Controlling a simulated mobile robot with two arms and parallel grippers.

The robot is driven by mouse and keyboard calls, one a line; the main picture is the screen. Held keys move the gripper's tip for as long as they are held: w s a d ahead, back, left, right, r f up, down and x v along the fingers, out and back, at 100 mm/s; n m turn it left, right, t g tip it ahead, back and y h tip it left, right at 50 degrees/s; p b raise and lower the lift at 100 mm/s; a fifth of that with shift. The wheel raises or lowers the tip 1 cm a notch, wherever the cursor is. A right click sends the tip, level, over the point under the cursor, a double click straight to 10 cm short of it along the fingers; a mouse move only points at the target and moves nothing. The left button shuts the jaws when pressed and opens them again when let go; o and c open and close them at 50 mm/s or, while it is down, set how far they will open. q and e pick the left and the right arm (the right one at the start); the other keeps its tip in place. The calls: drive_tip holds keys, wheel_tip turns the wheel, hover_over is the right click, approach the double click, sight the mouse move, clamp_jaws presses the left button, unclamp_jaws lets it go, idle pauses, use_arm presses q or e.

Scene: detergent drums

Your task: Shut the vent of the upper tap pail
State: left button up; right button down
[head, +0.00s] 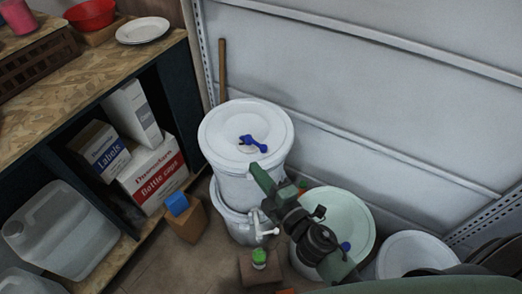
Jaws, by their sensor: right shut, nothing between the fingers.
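The upper pail (245,187) is white and round and stands on a second white pail (231,221). Its lid (218,130) carries a blue vent (253,141) with a small lever near the middle. I cannot tell from the picture whether the vent is open. A white tap (262,228) sticks out at the front of the stack, level with the lower pail. My right gripper (258,172) is dark green, shut and empty, at the front right edge of the upper pail, apart from the vent. It hides part of the pail's side. My left gripper is not in view.
A pale green-lidded pail (338,206) and another white pail (415,252) stand to the right, partly behind my arm. A wooden box with a blue block (177,204) and a brown block with a green-topped item (259,258) are on the floor. A shelf (65,125) stands left; a wall lies behind.

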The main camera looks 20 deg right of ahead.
sight(259, 161)
drive_tip(key=x, duration=0.4)
drive_tip(key=shift+w+r+p, duration=0.1)
drive_tip(key=shift+p, duration=0.2)
drive_tip(key=shift+w+d+f, duration=0.25)
drive_tip(key=shift+w+d, duration=0.3)
drive_tip(key=shift+w+d+f, duration=0.2)
drive_tip(key=shift+w+d, duration=0.3)
drive_tip(key=shift+d, duration=0.05)
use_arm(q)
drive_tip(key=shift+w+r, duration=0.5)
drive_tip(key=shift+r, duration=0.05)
use_arm(e)
drive_tip(key=shift+w+d+f, duration=0.1)
drive_tip(key=shift+w+d, duration=0.2)
drive_tip(key=shift+d, duration=0.2)
